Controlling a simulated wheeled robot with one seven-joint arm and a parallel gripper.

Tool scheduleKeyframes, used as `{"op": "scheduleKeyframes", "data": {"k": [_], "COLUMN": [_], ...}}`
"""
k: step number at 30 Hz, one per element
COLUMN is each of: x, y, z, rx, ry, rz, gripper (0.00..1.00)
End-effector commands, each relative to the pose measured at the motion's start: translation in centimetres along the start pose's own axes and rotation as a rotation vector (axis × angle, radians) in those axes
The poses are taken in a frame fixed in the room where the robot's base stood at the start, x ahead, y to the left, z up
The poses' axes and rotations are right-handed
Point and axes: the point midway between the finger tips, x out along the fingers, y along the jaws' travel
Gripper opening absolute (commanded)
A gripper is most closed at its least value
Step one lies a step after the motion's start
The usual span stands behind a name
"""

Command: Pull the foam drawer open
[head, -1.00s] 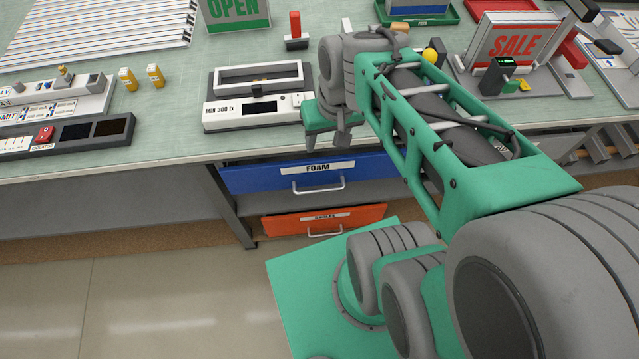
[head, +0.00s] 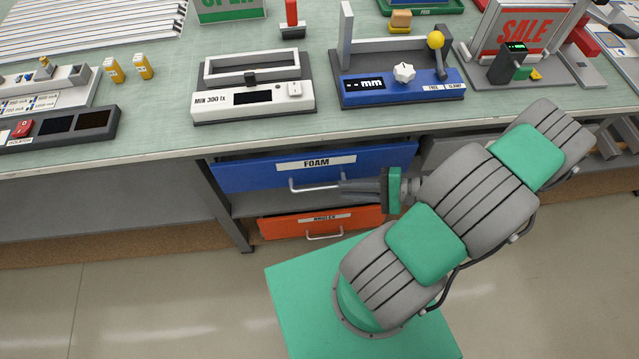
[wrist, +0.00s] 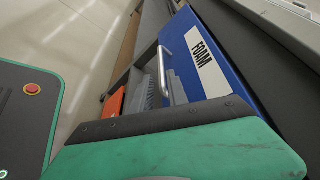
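The foam drawer (head: 250,174) is blue with a white FOAM label and sits under the bench top, its front looking about flush. Its silver bar handle (head: 312,187) shows in the head view and also in the wrist view (wrist: 163,58). My gripper (head: 348,188) is at the right end of the handle, pointing left. In the wrist view, two grey fingertips (wrist: 163,92) stand apart with the near end of the handle between or just beyond them. I cannot tell whether they touch it. The gripper looks open.
An orange drawer (head: 280,227) with its own handle is just below. The floor (head: 170,300) at left is clear.

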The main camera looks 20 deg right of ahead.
Motion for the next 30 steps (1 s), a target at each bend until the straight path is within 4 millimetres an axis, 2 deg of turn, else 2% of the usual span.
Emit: {"op": "scheduleKeyframes", "data": {"k": [5,12,16,25,30], "x": [1.0,5.6,7.2,7.7,7.7], "y": [0.0,-0.2,-0.3,-0.2,-0.2], "z": [0.0,0.1,0.0,-0.1,-0.1], "rx": [0.011,0.010,0.009,0.009,0.009], "ry": [0.004,0.001,0.003,0.006,0.006], "rz": [-0.047,-0.041,-0.041,-0.041,-0.041], "gripper": [0.20,0.20,0.20,0.20,0.06]}}
